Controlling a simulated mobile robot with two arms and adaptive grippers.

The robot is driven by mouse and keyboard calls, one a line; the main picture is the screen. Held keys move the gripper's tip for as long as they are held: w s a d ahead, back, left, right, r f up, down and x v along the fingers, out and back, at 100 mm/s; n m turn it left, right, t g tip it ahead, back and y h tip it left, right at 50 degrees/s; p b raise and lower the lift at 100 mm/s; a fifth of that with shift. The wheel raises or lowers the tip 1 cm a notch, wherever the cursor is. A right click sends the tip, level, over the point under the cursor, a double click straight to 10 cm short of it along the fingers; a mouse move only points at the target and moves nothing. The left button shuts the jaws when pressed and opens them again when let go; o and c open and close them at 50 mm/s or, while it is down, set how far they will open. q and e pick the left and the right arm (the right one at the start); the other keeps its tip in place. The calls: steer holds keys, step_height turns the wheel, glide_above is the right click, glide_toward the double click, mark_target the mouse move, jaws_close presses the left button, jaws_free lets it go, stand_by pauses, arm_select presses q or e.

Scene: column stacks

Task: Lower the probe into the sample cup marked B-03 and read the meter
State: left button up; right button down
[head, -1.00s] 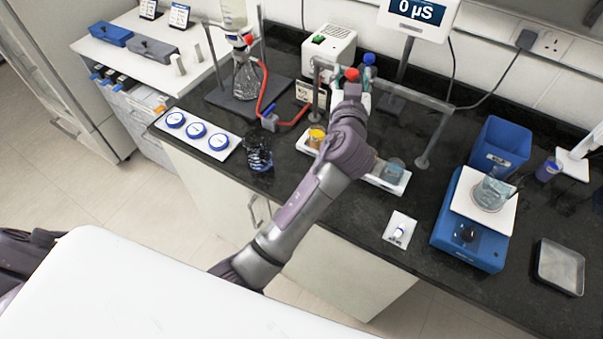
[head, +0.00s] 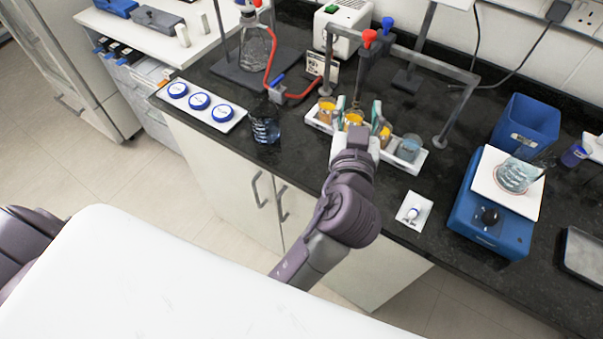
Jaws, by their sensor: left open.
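A white tray (head: 416,168) under the metal rail holds several small cups. An orange-filled cup (head: 327,106) stands at its left end. Another orange cup (head: 353,119) stands between the fingers of my open left gripper (head: 358,108). A third orange cup (head: 386,134) is partly hidden right of the gripper. A clear cup (head: 409,147) stands at the right end. I cannot see whether the fingers touch the cup. No B-03 mark is legible, and I cannot pick out the probe. The meter (head: 452,3) is cut off at the top, its reading out of view. My right gripper is not in view.
A dark-looking beaker (head: 265,129) stands left. The counter in front of the stirrer's left side is partly clear.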

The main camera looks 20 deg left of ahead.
arm_select(q)
steer(key=s+a+f+g, duration=0.3)
steer(key=a+f, duration=0.1)
steer(key=f, duration=0.3)
steer(key=s+a+f+g, duration=0.3)
steer(key=a+f, duration=0.1)
steer(key=f, duration=0.3)
steer(key=shift+a+f+m+h, duration=0.15)
steer(key=shift+f+m+h, duration=0.2)
steer(key=shift+m+h, duration=0.05)
steer(key=shift+s, duration=0.1)
